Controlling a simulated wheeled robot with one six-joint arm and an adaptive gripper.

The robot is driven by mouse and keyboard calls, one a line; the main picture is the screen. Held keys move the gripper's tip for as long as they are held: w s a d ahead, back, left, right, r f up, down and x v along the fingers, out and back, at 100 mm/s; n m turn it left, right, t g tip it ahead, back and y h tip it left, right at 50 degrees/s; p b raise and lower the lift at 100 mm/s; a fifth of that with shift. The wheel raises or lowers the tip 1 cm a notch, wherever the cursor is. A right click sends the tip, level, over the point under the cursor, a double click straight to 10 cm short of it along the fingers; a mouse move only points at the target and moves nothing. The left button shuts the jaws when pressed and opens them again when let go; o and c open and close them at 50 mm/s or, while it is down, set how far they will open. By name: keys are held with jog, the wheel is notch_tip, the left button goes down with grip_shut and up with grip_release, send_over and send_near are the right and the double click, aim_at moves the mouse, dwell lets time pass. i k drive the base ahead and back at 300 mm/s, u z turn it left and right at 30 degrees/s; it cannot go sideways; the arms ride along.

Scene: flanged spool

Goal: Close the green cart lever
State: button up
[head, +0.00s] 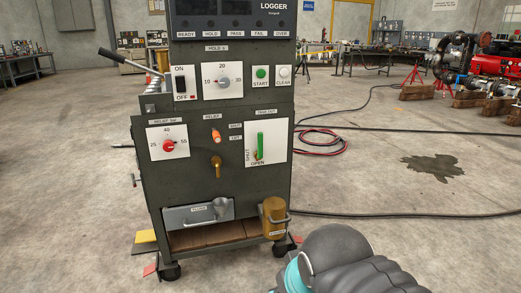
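The green lever (260,143) is on a white plate (276,152) at the right of the dark cart's front panel. Its green handle stands upright, with a small brass-coloured part at its lower end. The plate reads OPEN below the lever and SHUT, written sideways, at its lower left. The handle is not turned sideways toward the SHUT lettering. A dark, rounded part of my arm with a teal ring is at the bottom right, in front of the cart and apart from the lever. My gripper's fingers are not visible.
The cart (185,195) also carries a red knob (169,146), an orange-red handle (216,136), a brass tap (216,166) and a drawer (185,216). A brass canister (274,218) sits at its lower right. Hoses (320,140) lie on the floor to the right.

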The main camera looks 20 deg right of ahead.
aim_at(259, 146)
jog(key=z, duration=1.85)
jog(key=i, duration=0.4)
jog(key=u, duration=1.85)
